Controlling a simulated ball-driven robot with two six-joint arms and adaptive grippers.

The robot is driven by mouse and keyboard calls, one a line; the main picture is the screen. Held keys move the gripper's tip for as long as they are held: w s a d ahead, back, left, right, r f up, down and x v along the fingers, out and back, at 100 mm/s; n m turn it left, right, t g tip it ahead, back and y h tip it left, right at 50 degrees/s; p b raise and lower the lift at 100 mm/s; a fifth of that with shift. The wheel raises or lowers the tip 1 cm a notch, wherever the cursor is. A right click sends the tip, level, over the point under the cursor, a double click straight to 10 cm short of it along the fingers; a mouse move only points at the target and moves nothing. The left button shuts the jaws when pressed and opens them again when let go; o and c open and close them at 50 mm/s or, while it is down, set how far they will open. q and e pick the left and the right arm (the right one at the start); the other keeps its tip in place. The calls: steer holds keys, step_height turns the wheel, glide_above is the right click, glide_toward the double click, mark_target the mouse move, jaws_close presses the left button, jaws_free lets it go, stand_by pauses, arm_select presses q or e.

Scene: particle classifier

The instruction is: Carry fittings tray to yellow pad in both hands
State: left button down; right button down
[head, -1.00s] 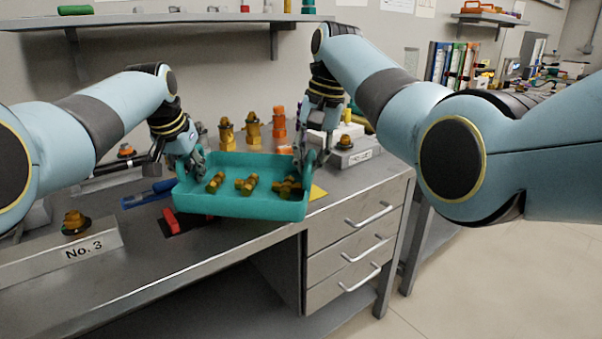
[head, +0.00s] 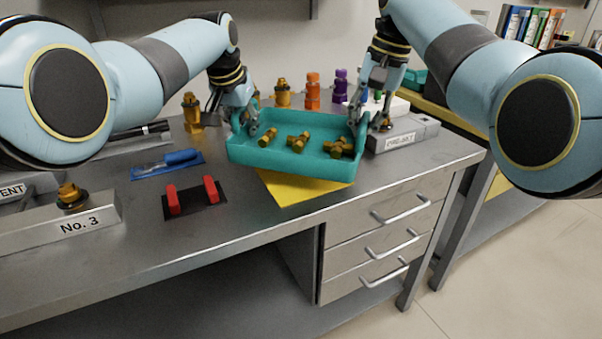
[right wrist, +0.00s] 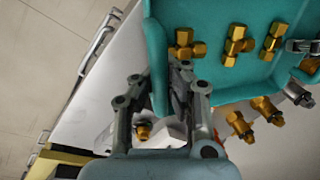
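The teal fittings tray (head: 290,164) is level over the back part of the yellow pad (head: 300,191), whose front shows below it. Several brass fittings (head: 298,143) lie in it. I cannot tell whether the tray touches the pad. My left gripper (head: 250,130) is shut on the tray's left end wall. My right gripper (head: 362,122) is at the right end wall. In the right wrist view, its fingers (right wrist: 160,75) straddle that teal wall (right wrist: 158,52) and are shut on it. The tray hides the pad's back part.
Brass, orange (head: 312,92) and purple (head: 340,86) pieces stand behind the tray. A labelled grey block (head: 405,135) is close on the right. The bench front is clear.

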mark_target(245, 141)
arm_select(q)
steer(key=shift+a+f, duration=0.15)
steer(key=shift+a, duration=0.2)
arm_select(e)
steer(key=shift+d+f, duration=0.1)
steer(key=shift+d, duration=0.15)
